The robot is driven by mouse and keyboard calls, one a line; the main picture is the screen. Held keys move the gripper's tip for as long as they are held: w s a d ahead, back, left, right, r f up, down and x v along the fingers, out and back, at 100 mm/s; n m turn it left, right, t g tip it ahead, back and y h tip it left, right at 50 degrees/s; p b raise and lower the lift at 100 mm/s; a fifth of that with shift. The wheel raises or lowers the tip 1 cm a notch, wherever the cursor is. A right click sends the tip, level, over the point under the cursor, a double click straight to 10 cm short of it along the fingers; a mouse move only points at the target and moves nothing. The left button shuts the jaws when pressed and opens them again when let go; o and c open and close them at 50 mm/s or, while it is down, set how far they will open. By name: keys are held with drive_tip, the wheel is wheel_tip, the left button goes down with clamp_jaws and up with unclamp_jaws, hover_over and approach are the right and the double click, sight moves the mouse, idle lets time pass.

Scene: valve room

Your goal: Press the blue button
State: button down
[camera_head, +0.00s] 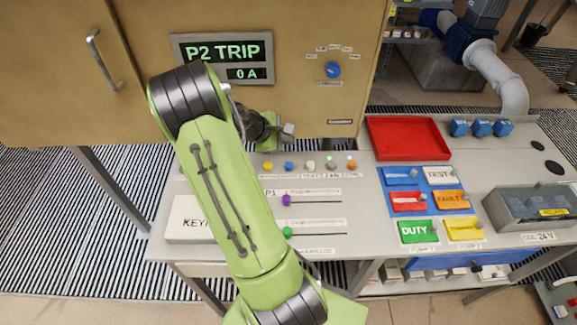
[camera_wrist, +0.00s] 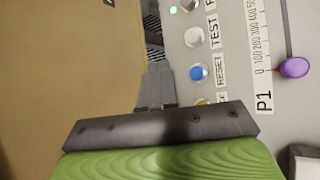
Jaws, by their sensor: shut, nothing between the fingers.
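The blue button (camera_head: 289,166) is in a row of coloured buttons along the back of the grey bench in the head view. In the wrist view the blue button (camera_wrist: 197,73) is round, on a pale base, with the label RESET beside it. My gripper (camera_head: 288,131) is shut and empty, behind the row near the cabinet front, apart from the button. In the wrist view my fingers (camera_wrist: 157,78) point up the picture, to the left of the blue button.
A yellow button (camera_head: 267,166) and a white button (camera_head: 310,166) flank the blue one. Purple (camera_head: 286,200) and green (camera_head: 287,232) slider knobs sit in front. The cabinet (camera_head: 290,100) rises behind, with a blue rotary knob (camera_head: 333,69). A red tray (camera_head: 408,138) lies to the right.

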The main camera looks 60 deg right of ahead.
sight(287, 166)
wheel_tip(287, 166, down, 7)
drive_tip(key=b, duration=0.5)
drive_tip(key=shift+f, duration=0.15)
idle(1.5)
drive_tip(key=shift+f, duration=0.4)
drive_tip(key=shift+f+b, duration=0.45)
drive_tip(key=shift+b, duration=0.05)
idle(0.5)
drive_tip(key=shift+r+p, duration=0.85)
drive_tip(key=shift+r, duration=0.05)
drive_tip(key=shift+r, duration=0.1)
wheel_tip(287, 166, up, 5)
drive_tip(key=p, duration=0.4)
drive_tip(key=shift+p, duration=0.4)
